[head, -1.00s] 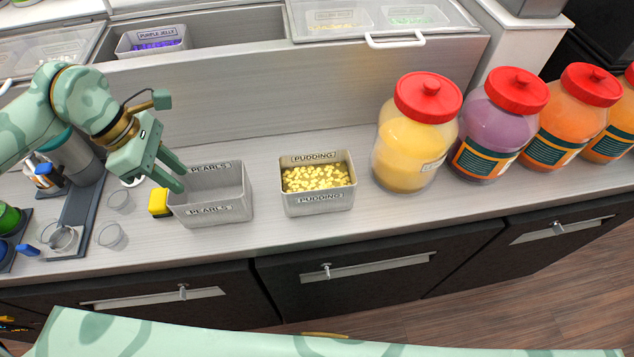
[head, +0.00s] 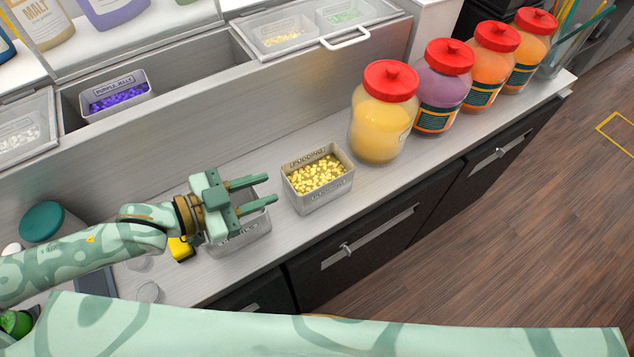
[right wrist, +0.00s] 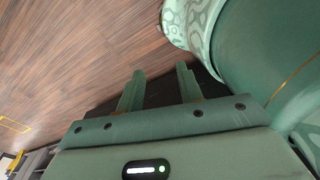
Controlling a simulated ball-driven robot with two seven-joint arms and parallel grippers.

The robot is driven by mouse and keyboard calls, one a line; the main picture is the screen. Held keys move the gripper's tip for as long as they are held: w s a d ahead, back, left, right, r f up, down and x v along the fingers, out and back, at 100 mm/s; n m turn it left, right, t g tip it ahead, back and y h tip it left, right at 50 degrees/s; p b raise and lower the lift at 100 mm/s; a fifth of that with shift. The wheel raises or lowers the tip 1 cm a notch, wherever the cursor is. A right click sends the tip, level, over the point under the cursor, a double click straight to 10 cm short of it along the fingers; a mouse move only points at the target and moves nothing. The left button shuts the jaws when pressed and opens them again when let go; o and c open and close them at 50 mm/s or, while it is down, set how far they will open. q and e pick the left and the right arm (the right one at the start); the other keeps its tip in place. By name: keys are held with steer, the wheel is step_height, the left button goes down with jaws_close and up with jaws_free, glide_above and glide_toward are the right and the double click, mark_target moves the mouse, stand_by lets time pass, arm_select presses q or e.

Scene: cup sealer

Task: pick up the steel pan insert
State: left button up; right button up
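The empty steel pan insert labelled PEARLS (head: 250,236) stands on the counter in the head view, partly hidden by my left gripper (head: 272,190). That gripper is open, with its two fingers above the pan pointing right; nothing is between them. A second steel pan insert, labelled PUDDING (head: 320,193) and filled with yellow pieces, stands to its right. A third, labelled PURPLE JELLY (head: 118,97), sits in the recessed well behind. In the right wrist view my right gripper (right wrist: 158,72) is open and empty, over the dark cabinet edge and wooden floor.
Large red-lidded jars, the nearest yellow (head: 382,115), line the counter at right. A yellow block (head: 181,249) lies left of the PEARLS pan. Clear cups (head: 148,292) are at lower left. The raised well wall (head: 190,135) runs behind the pans.

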arm_select(q)
step_height(320, 180, down, 3)
steer(key=n+g+y, duration=0.1)
steer(key=n+y, duration=0.1)
steer(key=n, duration=0.1)
glide_toward(326, 184)
steer(key=f+x, duration=0.1)
steer(key=x, duration=0.7)
steer(key=shift+w+d+r+b, duration=0.25)
steer(key=shift+w+d+b, duration=0.05)
steer(key=shift+w+b, duration=0.1)
steer(key=shift+w+d+f, duration=0.1)
steer(key=shift+d, duration=0.1)
arm_select(e)
steer(key=shift+d+f, duration=0.3)
steer(key=shift+f, duration=0.15)
arm_select(q)
steer(key=shift+a, duration=0.1)
jaws_close()
arm_select(e)
steer(key=shift+d, duration=0.15)
steer(key=shift+w, duration=0.1)
